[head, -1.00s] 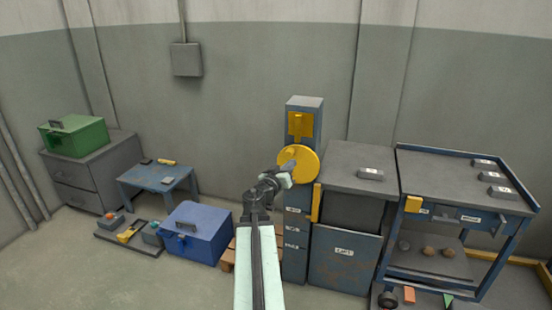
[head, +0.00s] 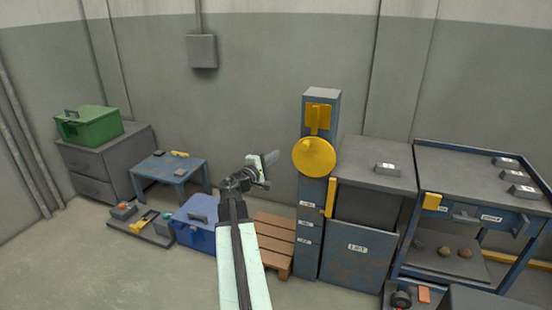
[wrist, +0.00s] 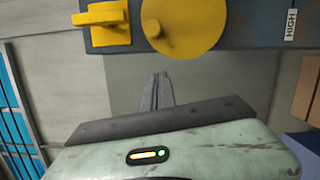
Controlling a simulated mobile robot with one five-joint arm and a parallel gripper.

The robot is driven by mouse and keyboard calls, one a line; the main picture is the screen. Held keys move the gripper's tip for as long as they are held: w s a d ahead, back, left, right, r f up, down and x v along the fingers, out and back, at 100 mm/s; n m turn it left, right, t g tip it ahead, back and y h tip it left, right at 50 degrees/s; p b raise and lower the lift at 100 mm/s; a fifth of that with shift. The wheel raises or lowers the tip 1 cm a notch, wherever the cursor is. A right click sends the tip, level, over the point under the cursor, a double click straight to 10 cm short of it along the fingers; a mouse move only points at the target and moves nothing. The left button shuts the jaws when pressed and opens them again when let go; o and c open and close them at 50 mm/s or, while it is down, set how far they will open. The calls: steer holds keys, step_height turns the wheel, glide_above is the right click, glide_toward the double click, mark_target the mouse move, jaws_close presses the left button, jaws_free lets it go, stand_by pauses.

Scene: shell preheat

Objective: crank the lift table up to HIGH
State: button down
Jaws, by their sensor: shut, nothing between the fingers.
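The yellow crank wheel (head: 318,159) is on the front of a blue-grey post (head: 309,254). My gripper (head: 272,158) is left of the wheel, apart from it, with its fingers shut and empty. In the wrist view the shut fingers (wrist: 157,91) point towards the wheel (wrist: 196,22), with a gap between; a round knob (wrist: 158,30) shows on the wheel. A HIGH label (wrist: 291,23) is on the post there. The lift table (head: 378,180) stands right of the post, with a LIFT front panel (head: 355,262) and a yellow marker (head: 331,197) beside the post's labels.
A yellow bracket (head: 318,117) sits above the wheel. A wooden pallet (head: 275,236) and a blue box (head: 197,232) are on the floor left of the post. A blue cart (head: 466,182) stands right of the lift table. Open floor lies at the front left.

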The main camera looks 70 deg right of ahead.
mark_target(301, 143)
steer(key=shift+s+d+r+p, duration=0.15)
steer(key=shift+s+d, duration=0.7)
steer(key=shift+d, duration=0.3)
steer(key=shift+s+d+r+p, duration=0.2)
steer(key=shift+s+d, duration=0.7)
steer(key=shift+d, duration=0.3)
steer(key=shift+s+d+r+p, duration=0.15)
steer(key=shift+s+d, duration=0.7)
steer(key=shift+d, duration=0.3)
